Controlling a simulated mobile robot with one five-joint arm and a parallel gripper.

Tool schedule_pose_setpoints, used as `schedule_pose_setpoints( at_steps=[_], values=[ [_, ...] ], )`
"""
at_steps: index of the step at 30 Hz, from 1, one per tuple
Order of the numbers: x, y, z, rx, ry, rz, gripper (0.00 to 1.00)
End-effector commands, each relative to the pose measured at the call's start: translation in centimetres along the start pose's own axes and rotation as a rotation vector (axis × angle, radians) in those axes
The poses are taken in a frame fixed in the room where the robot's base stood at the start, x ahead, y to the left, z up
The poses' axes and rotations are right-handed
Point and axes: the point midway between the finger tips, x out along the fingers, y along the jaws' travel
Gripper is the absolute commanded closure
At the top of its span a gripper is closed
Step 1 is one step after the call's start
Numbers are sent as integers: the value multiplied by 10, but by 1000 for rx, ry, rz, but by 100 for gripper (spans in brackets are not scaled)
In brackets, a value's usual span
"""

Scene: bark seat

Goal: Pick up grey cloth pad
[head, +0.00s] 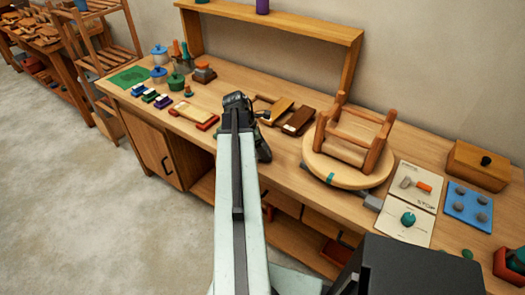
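I cannot clearly make out a grey cloth pad. A small grey piece (372,202) sits at the front right of the round wooden board on the bench, close to the bench's front edge; it is too small to tell whether it is cloth. My gripper (238,100) is at the far end of my raised arm, in front of the middle of the bench. Its fingers are dark and seen from behind, so their opening is unclear. My arm hides part of the bench and its front.
The wooden bench (280,170) runs along the wall. Printed cards (405,230), a blue mat (455,212) and a wooden box (478,165) lie to the right. Jars and brushes crowd the left. Floor at left is clear.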

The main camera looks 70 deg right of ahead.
Motion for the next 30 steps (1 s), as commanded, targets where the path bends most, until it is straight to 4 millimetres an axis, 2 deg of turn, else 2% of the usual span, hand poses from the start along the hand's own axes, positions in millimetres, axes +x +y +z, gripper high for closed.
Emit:
schedule_pose_setpoints(
  at_steps=[5, 18, 21, 28, 29, 30],
  values=[
    [-12, 0, 5, 0, 0, 0, 72],
    [-90, 0, 37, -1, 0, 0, 72],
    [-95, 0, 39, -1, 0, 0, 72],
    [-92, 0, 38, -1, 0, 0, 72],
    [-92, 0, 38, -1, 0, 0, 26],
    [-92, 0, 38, -1, 0, 0, 37]
  ],
)
